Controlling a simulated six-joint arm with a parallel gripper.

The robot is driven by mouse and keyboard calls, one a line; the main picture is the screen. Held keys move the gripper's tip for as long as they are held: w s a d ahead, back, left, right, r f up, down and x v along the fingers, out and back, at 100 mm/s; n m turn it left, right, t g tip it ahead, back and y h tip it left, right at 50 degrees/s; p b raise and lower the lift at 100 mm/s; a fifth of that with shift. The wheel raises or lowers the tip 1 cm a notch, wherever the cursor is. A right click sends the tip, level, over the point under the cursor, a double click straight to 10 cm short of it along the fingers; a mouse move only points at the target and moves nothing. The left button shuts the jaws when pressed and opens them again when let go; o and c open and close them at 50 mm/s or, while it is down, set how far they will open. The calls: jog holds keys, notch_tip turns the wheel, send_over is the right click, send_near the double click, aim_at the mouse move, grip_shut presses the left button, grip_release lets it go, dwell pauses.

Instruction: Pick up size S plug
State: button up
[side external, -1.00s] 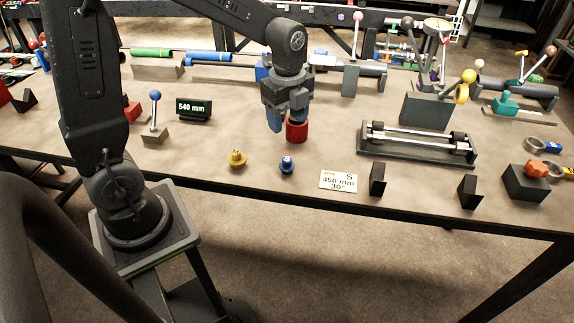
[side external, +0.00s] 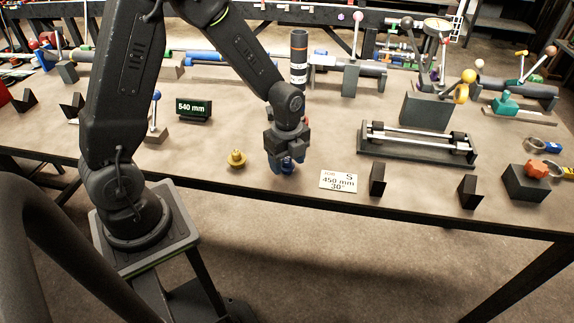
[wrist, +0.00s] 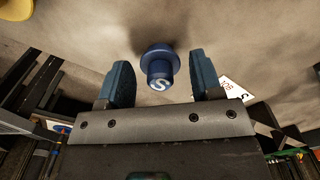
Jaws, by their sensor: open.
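The size S plug (wrist: 158,62) is blue, with a wide flange and a narrower end marked with a white S that faces the wrist camera. In the side view the blue plug (side external: 285,166) is on the table near its front edge, partly hidden by my gripper (side external: 285,160). In the wrist view my gripper (wrist: 160,78) is open, with one blue finger on each side of the plug and a visible gap to each. I cannot tell how far down the fingers reach around it.
A yellow plug (side external: 236,159) stands to the left, with its edge in the wrist view (wrist: 14,9). A white card (side external: 339,180) reading S, 450 mm, 30° lies to the right. A dark banded tube (side external: 299,62) stands upright behind my gripper. Dark blocks (side external: 377,179) stand farther right.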

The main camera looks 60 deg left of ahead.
jog(key=shift+f, duration=0.65)
jog(key=shift+c, duration=0.4)
jog(key=c, duration=0.7)
jog(key=shift+r, duration=0.1)
